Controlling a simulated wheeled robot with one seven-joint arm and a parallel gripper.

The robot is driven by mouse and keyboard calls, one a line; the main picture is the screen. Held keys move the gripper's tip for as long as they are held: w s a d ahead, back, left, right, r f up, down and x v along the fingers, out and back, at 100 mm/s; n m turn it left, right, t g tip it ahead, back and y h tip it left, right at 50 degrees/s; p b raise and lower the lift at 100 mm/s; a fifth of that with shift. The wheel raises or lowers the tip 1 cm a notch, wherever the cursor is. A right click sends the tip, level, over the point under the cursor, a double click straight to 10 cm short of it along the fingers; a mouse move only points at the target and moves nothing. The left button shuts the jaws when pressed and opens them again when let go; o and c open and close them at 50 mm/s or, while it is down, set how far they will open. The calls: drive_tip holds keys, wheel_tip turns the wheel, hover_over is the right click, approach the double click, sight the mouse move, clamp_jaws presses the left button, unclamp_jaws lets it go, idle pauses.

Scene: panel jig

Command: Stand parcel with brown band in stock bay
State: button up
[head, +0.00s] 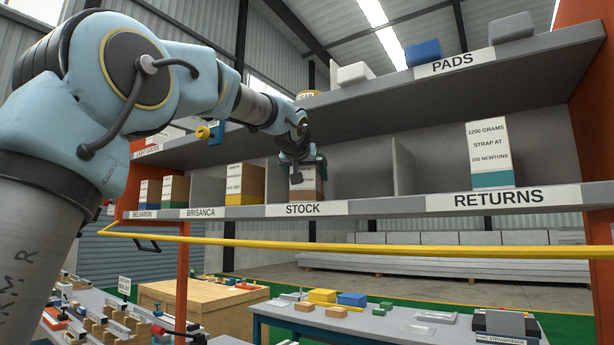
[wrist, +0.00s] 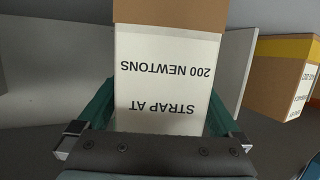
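The parcel with brown band (head: 308,186) is upright in the bay above the STOCK label (head: 303,209), its brown band at the bottom. In the wrist view the parcel (wrist: 168,85) appears upside down, with its white face reading "STRAP AT 200 NEWTONS" and the brown band at the top. My gripper (head: 297,170) is at the parcel from the front and above. In the wrist view its green fingers (wrist: 160,105) lie against both sides of the parcel. Whether the parcel's base touches the shelf is hard to tell.
A yellow-banded parcel (head: 245,184) stands left in the BRISANCA bay; it also shows in the wrist view (wrist: 283,85). A teal-banded parcel (head: 490,155) stands above RETURNS. A grey divider (head: 404,165) stands to the right. The upper shelf (head: 400,85) overhangs; a yellow rail (head: 350,246) runs in front.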

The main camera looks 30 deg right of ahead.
drive_tip(key=shift+r, duration=0.25)
drive_tip(key=b+v, duration=0.4)
drive_tip(key=v, duration=0.8)
drive_tip(key=shift+a+f, duration=0.1)
